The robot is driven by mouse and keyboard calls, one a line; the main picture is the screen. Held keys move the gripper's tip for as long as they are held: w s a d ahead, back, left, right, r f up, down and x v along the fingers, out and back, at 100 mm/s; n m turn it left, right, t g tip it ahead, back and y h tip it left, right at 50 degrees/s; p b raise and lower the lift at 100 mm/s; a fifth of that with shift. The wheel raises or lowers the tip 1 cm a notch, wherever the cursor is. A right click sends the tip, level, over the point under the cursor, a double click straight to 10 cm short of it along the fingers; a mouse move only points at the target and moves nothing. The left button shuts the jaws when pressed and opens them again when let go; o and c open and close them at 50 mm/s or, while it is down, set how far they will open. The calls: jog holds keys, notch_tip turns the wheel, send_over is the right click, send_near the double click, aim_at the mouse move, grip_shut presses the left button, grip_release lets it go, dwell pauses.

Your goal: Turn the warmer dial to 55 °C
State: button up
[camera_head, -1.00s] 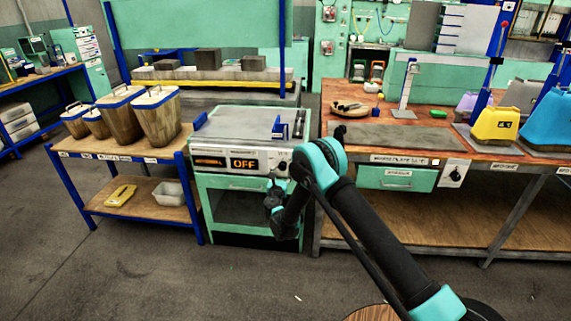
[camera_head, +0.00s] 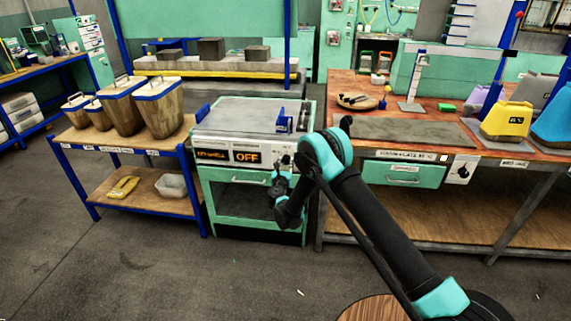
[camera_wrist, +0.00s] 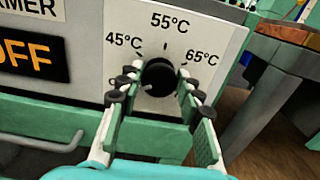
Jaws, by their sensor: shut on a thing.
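The warmer (camera_head: 222,147) is a pale front panel on a green cabinet, and its display (camera_head: 246,157) reads OFF in orange. In the wrist view the black round dial (camera_wrist: 159,73) sits below a printed scale of 45°C, 55°C and 65°C. A small light mark on the dial points to the lower left, below the 45°C label. My gripper (camera_wrist: 158,83) is shut on the dial, one finger on each side. In the head view my arm hides part of the panel's right end, and the grip is too small to make out.
A workbench (camera_head: 400,118) stands right of the warmer, with a green drawer (camera_head: 390,173) under its top. A blue-framed shelf (camera_head: 140,205) with several wooden containers stands to the left. The floor in front is mostly clear.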

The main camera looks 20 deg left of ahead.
jog(key=shift+m, duration=0.3)
jog(key=m, duration=0.6)
jog(key=shift+d, duration=0.15)
jog(key=m, duration=0.4)
jog(key=shift+f, duration=0.1)
jog(key=m, duration=0.3)
jog(key=shift+d+f+m, duration=0.1)
jog(key=shift+m, duration=0.2)
jog(key=m, duration=0.4)
jog(key=shift+f+m, duration=0.1)
jog(key=shift+m, duration=0.2)
jog(key=m, duration=0.4)
jog(key=shift+m, duration=0.4)
jog(key=o, duration=1.1)
